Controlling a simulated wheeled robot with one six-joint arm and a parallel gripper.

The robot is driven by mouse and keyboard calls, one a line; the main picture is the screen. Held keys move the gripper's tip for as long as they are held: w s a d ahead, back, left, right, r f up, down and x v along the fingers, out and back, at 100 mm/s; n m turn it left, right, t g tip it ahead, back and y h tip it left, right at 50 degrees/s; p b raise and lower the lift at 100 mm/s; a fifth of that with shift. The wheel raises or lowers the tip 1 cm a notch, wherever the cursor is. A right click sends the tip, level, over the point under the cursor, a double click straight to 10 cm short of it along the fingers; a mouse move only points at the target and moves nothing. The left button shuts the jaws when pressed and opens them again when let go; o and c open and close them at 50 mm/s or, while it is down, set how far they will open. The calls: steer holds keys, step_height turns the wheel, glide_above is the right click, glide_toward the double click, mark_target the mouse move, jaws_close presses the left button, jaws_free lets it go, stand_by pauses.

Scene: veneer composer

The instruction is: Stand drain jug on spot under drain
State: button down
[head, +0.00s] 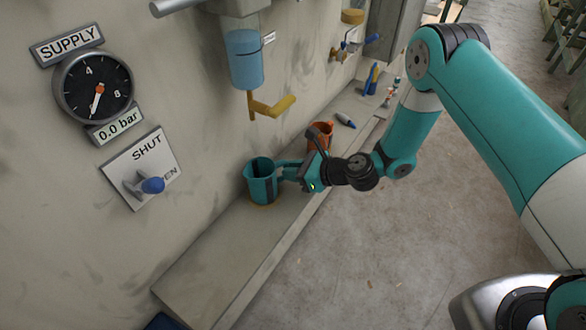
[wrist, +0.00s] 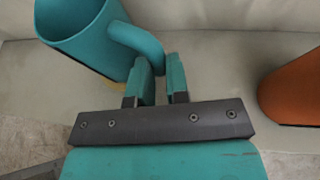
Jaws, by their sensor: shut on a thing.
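A teal jug (head: 261,184) is upright at the shelf below the ochre drain pipe (head: 270,105), close to the wall. My gripper (head: 286,171) is shut on its handle, coming from the right. In the wrist view the jug (wrist: 85,35) is open at the top, and its handle (wrist: 143,47) runs between the fingers (wrist: 160,80). An orange-yellow spot (head: 263,205) shows at the jug's base, mostly hidden by the jug. I cannot tell whether the jug touches it or hangs just above it.
An orange jug (head: 319,136) stands farther along the shelf (head: 215,240), also in the wrist view (wrist: 293,92). A grey-blue tool lies beyond it (head: 345,120). A blue-handled valve (head: 150,185) is on the wall. The near shelf is clear.

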steer(key=shift+f, duration=0.2)
steer(key=c, duration=1.1)
jaws_free()
steer(key=shift+r, duration=0.1)
